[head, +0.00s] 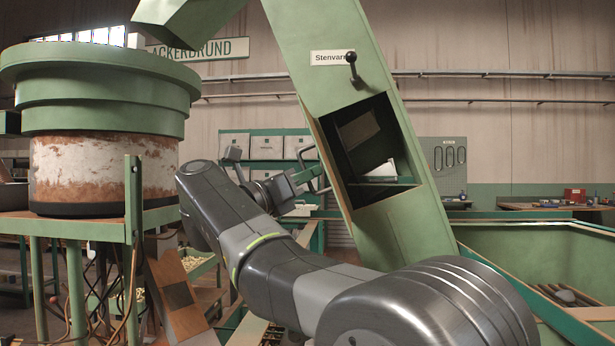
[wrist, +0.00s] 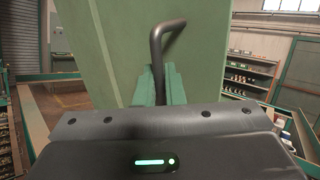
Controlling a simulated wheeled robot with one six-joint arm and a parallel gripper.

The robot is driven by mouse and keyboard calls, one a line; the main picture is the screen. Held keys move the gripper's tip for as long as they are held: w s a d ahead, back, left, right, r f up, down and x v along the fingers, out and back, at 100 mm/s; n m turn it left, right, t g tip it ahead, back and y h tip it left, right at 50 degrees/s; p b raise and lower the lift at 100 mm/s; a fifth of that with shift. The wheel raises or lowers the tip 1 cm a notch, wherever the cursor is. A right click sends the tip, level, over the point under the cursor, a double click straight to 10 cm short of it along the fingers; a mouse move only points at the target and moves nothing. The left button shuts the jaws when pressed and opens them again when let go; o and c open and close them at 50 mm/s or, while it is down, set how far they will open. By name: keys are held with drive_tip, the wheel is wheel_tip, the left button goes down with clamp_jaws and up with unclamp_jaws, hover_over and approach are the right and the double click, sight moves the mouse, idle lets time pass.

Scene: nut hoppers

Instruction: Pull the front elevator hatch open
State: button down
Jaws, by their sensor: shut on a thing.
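The green slanted elevator (head: 375,230) stands in the middle of the head view. Its square opening (head: 365,140) is uncovered and dark inside. The hatch shows in the wrist view as a broad green panel (wrist: 105,50) with a bent black handle (wrist: 157,50). In the head view the handle (head: 322,185) sticks out left of the opening, and the hatch seems turned edge-on there. My gripper (head: 296,182) is shut on the handle; its green fingers (wrist: 158,88) close around the lower bar in the wrist view. A black-knobbed lever (head: 352,66) sits above the opening.
A round green hopper (head: 95,95) on a green stand is at the left. A green-walled bin (head: 540,250) is at the lower right. Shelves with boxes (head: 266,147) stand behind. In the wrist view, a dark shelf unit (wrist: 248,75) is at the right.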

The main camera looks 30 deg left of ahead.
drive_tip(key=c, duration=1.6)
unclamp_jaws()
drive_tip(key=v, duration=1.4)
drive_tip(key=shift+b, duration=0.3)
drive_tip(key=shift+w, duration=0.15)
drive_tip(key=x, duration=1.2)
